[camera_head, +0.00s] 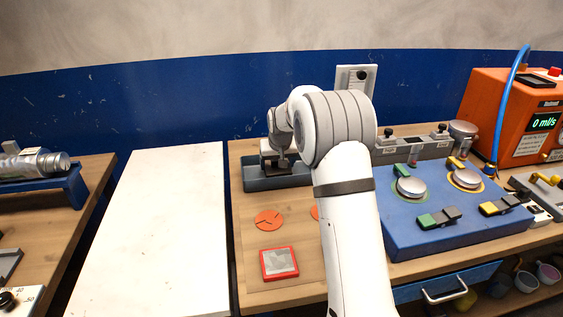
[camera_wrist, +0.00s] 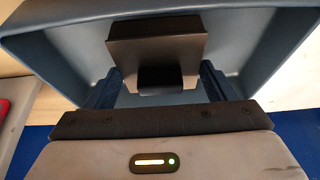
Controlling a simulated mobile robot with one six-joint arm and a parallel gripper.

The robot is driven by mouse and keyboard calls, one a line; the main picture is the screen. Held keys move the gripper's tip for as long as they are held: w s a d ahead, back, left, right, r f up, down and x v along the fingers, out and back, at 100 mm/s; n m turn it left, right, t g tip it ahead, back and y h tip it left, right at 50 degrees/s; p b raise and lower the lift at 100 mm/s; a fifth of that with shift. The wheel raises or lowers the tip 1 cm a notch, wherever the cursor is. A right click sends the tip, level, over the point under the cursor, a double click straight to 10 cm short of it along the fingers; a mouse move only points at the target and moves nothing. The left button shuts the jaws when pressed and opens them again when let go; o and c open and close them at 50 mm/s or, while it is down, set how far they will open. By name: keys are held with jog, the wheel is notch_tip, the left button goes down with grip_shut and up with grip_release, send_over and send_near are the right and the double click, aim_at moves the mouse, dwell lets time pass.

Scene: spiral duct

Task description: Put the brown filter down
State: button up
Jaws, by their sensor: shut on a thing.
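The brown filter (camera_wrist: 155,42) is a dark, box-like piece with a narrower tab on its near side, between the blue fingers of my gripper (camera_wrist: 160,82) in the wrist view. My gripper is shut on it at the tab. In the head view my gripper (camera_head: 277,155) points down over the grey-blue tray (camera_head: 265,184) at the back of the wooden bench, and the filter is mostly hidden there. In the wrist view the filter is inside the outline of the tray (camera_wrist: 60,42); I cannot tell whether it touches the tray's floor.
Orange discs (camera_head: 269,219) and a red-framed square (camera_head: 279,263) lie on the bench in front of the tray. A blue fixture (camera_head: 440,235) with round metal caps stands to the right, and an orange meter (camera_head: 500,110) behind it. A bare white tabletop (camera_head: 150,240) is at left.

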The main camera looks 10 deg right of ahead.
jog(key=shift+r, duration=0.1)
jog(key=shift+f, duration=0.2)
jog(key=o, duration=1)
jog(key=shift+s+r, duration=0.1)
jog(key=shift+r, duration=0.35)
jog(key=v, duration=1.1)
jog(key=s+r, duration=0.3)
jog(key=s, duration=1.6)
jog(key=shift+g, duration=0.9)
jog(key=s+f, duration=0.2)
jog(key=s, duration=0.5)
jog(key=s+f, duration=0.2)
jog(key=s, duration=0.4)
jog(key=s+f, duration=0.2)
jog(key=s, duration=0.5)
jog(key=shift+s+d+f+b, duration=0.1)
jog(key=shift+s+d+b, duration=0.2)
jog(key=shift+d+b, duration=0.1)
